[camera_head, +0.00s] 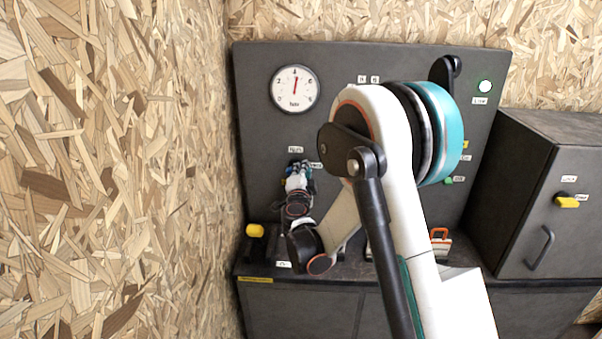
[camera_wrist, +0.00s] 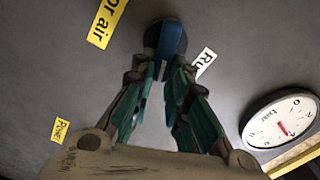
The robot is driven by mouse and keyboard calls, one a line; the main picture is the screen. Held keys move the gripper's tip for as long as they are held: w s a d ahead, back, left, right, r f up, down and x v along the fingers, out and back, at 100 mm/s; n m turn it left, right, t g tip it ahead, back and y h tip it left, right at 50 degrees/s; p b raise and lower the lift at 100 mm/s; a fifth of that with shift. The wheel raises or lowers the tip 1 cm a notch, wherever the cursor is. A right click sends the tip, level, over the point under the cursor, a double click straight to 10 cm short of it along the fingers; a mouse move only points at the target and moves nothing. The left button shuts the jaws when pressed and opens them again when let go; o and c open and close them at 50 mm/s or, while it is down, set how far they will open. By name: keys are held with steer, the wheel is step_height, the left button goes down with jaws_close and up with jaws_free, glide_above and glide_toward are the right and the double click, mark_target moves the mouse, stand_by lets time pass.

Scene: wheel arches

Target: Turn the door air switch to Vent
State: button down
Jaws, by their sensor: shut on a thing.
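The switch is a blue bar handle (camera_wrist: 172,40) on a round dark base at the top middle of the wrist view. A yellow label (camera_wrist: 108,18) reading "or air", partly cut off, is at its left. A white label (camera_wrist: 204,62) starting "Ru" is at its right, partly hidden. My gripper (camera_wrist: 170,72) is shut on the blue handle, with a green-lined finger at each side. The handle stands nearly upright in the wrist picture. No Vent label is readable. In the head view my gripper (camera_head: 297,170) is at the panel's left, largely hiding the switch.
The dark panel (camera_head: 256,125) carries a round gauge (camera_head: 294,89) above my gripper; my arm hides its middle. A yellow knob (camera_head: 255,230) is below left. A chipboard wall (camera_head: 130,170) stands close at left.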

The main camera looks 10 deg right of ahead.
steer(key=shift+d+f+m+b, duration=0.1)
steer(key=shift+f+m+b, duration=0.15)
steer(key=shift+m, duration=0.7)
steer(key=shift+f+m+b, duration=0.2)
steer(key=shift+f+m, duration=0.05)
steer(key=shift+m, duration=0.7)
steer(key=c, duration=1.6)
jaws_free()
steer(key=shift+o, duration=0.2)
steer(key=v, duration=1.2)
